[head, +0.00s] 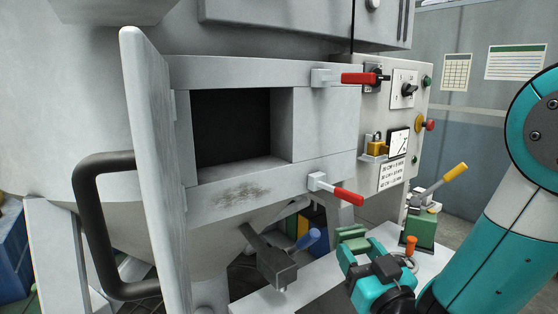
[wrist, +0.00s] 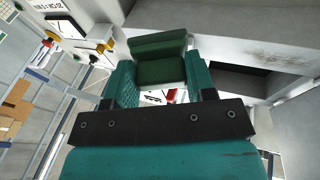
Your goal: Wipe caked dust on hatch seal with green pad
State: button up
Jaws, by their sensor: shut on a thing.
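My gripper (head: 364,262) is shut on the green pad (head: 352,235), low and to the right of the hatch in the head view. In the wrist view the green pad (wrist: 158,46) sits between the two teal fingers of my gripper (wrist: 158,80). The caked dust (head: 240,193) is a brownish smear on the lower face of the hatch frame (head: 215,205), under the dark opening (head: 232,125). The dust also shows at the right of the wrist view (wrist: 278,56). The pad is apart from the dust. The pad's front face is hidden in the wrist view.
The hatch door (head: 150,150) stands open at the left, with a black handle (head: 90,220). Two red-handled latches (head: 358,78) (head: 345,195) stick out right of the opening. A lever with a blue end (head: 285,255) juts out below. A control panel (head: 405,120) stands at the right.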

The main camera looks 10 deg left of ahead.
jog(key=s+a+r+n+g+y+p, duration=0.4)
jog(key=s+a+r+y+p, duration=0.25)
jog(key=s+a+r, duration=0.75)
jog(key=shift+w+a+r+p, duration=0.1)
jog(key=shift+w+a+p, duration=0.45)
jog(key=shift+w, duration=0.35)
jog(key=shift+w+a+p, duration=0.3)
jog(key=shift+w+p, duration=0.35)
jog(key=shift+w, duration=0.2)
jog(key=shift+w+a+r+p, duration=0.1)
jog(key=shift+w+a+p, duration=0.45)
jog(key=shift+w, duration=0.35)
jog(key=shift+d, duration=0.1)
jog(key=shift+w+a+p, duration=0.55)
jog(key=shift+a+p, duration=0.05)
notch_tip(320, 180, down, 10)
jog(key=b, duration=0.9)
jog(key=shift+b, duration=0.3)
